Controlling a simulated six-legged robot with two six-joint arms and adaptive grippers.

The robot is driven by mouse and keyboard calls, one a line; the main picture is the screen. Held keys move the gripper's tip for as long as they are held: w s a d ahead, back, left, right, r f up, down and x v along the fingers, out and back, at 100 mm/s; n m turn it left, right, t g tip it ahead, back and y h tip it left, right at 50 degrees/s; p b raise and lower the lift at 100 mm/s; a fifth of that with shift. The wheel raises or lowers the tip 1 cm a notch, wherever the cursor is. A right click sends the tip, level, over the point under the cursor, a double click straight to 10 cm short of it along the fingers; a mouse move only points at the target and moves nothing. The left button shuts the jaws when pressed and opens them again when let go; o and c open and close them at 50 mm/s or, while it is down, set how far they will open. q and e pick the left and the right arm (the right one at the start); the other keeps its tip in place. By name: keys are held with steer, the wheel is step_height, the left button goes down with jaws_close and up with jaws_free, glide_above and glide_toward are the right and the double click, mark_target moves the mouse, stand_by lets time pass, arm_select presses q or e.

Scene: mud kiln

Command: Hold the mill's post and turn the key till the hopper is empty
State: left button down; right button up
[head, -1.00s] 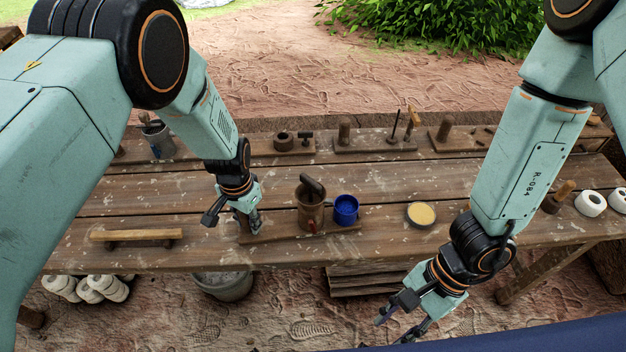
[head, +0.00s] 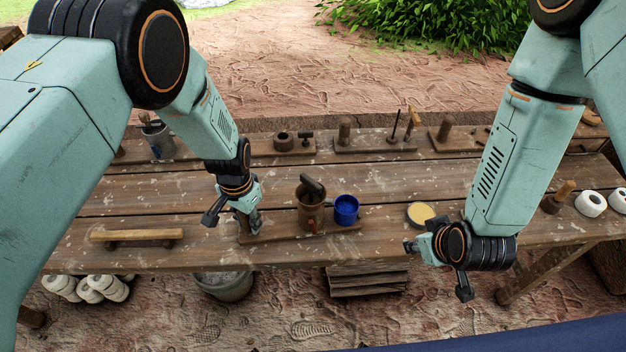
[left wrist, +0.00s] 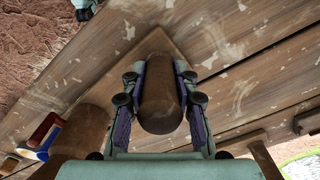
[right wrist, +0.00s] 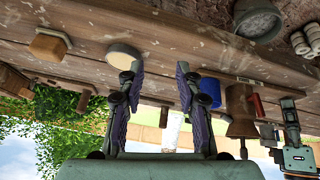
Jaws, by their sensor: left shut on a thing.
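The brown mill (head: 309,214) stands on a wooden base board (head: 284,236), with a dark piece rising from its top. A small red key (head: 312,226) shows low on its front; it also shows in the right wrist view (right wrist: 257,105). The inside of the hopper is hidden. A blue cup (head: 346,210) stands just right of the mill. My left gripper (head: 237,214) is shut around the brown post (left wrist: 160,95) at the board's left end. My right gripper (right wrist: 158,80) is open and empty, at the table's front edge, right of the mill and apart from it.
A round dish with a yellow top (head: 421,213) lies near my right gripper. A wooden bar (head: 137,235) lies at left. Wooden tools on boards (head: 374,143) line the back. White rolls (head: 591,203) stand at right. The middle planks are clear.

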steer(key=w+a+r+n+t+y, duration=0.3)
steer(key=w+a+r+y, duration=0.15)
steer(key=a, duration=0.25)
steer(key=n+t+y, duration=0.1)
steer(key=n+y, duration=0.2)
steer(key=y, duration=0.2)
glide_toward(314, 182)
steer(key=shift+h, duration=0.25)
steer(key=x, duration=1)
steer(key=shift+a+r, duration=0.1)
steer(key=shift+a, duration=0.2)
steer(key=shift+c, duration=0.4)
jaws_close()
steer(key=shift+m, duration=0.3)
